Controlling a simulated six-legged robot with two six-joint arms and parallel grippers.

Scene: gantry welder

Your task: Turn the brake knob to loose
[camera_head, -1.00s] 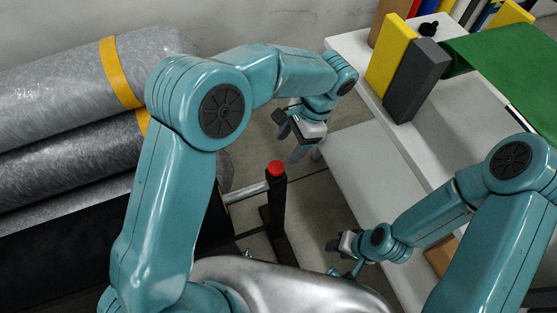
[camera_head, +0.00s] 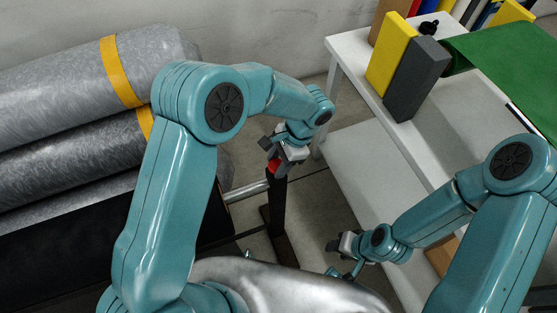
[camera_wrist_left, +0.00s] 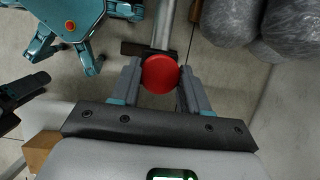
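The red round brake knob (camera_head: 273,167) sits on top of a dark upright post (camera_head: 278,205). My left gripper (camera_head: 272,158) is right over the knob and partly hides it. In the left wrist view, the knob (camera_wrist_left: 160,73) lies between the two fingers of my left gripper (camera_wrist_left: 161,80). The fingers are apart, one on each side of the knob, with narrow gaps showing. I cannot tell whether their tips reach down past its top. My right gripper (camera_head: 343,246) is away from the knob, by the lower white shelf; its finger opening is unclear.
Grey rolls (camera_head: 70,80) with a yellow band lie at the left. A metal bar (camera_head: 246,191) joins the post. At the right, a white table (camera_head: 350,50) carries yellow (camera_head: 391,55) and grey (camera_head: 416,80) blocks and a green sheet (camera_head: 510,60). Bare floor lies around the post.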

